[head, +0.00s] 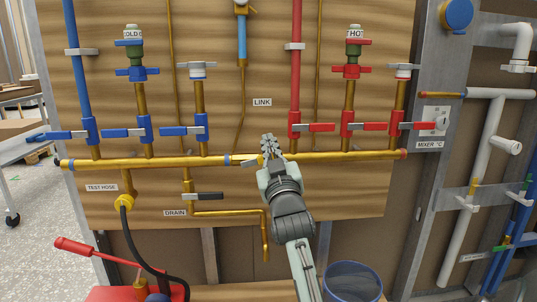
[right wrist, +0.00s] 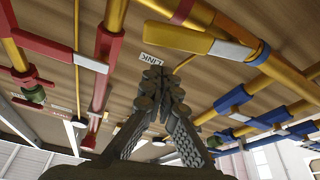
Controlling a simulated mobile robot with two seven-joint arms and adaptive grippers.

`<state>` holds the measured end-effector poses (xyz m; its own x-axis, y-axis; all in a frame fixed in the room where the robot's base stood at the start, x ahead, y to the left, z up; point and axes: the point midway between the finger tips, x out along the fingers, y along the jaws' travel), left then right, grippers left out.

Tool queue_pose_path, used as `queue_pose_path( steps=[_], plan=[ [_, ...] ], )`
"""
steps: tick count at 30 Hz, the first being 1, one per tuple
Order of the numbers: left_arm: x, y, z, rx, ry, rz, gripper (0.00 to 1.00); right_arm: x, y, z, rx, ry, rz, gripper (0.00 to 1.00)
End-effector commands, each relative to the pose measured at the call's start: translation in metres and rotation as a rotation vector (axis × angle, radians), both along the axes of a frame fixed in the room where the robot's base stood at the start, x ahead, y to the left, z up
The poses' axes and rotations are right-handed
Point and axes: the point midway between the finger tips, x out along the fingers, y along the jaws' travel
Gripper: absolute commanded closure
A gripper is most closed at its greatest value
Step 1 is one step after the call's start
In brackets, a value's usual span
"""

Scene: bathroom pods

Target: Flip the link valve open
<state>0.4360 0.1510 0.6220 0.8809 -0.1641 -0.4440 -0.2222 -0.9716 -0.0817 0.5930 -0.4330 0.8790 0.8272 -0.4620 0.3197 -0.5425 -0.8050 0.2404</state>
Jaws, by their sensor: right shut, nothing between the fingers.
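The LINK label (head: 262,102) sits on the wooden board above the horizontal brass pipe. Below it, the link valve's lever (head: 249,163) shows partly at the pipe, just left of my right gripper (head: 268,142), which hides the rest. In the right wrist view the lever (right wrist: 172,40) is yellow with a pale end toward the blue band. My shut, empty right gripper (right wrist: 160,78) shows below it there, with the fingertips together. I cannot tell whether they touch the lever or its exact angle to the pipe. My left gripper is not in view.
Blue-handled valves (head: 187,133) stand left on the brass pipe (head: 330,157), red-handled ones (head: 362,126) right. A black-handled drain valve (head: 208,196) sits below. A red hand pump (head: 112,290) stands lower left and a blue-rimmed bucket (head: 352,283) lower right.

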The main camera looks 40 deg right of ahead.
Motion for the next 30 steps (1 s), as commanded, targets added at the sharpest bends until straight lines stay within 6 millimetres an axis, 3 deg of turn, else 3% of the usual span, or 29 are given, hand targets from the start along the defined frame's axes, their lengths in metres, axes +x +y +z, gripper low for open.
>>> queue_pose_path(
  steps=[1, 6, 12, 30],
  plan=[
    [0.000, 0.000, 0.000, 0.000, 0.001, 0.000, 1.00, 0.000, 0.000, 0.014, -0.005, -0.007, 0.000, 1.00],
    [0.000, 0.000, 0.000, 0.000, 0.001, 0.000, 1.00, -0.001, 0.000, 0.047, -0.003, -0.007, -0.001, 1.00],
    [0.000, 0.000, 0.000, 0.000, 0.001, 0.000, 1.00, 0.000, 0.000, 0.070, -0.002, -0.004, -0.001, 1.00],
    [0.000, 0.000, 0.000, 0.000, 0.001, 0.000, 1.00, 0.000, 0.000, 0.074, 0.001, -0.002, -0.001, 1.00]
  ],
)
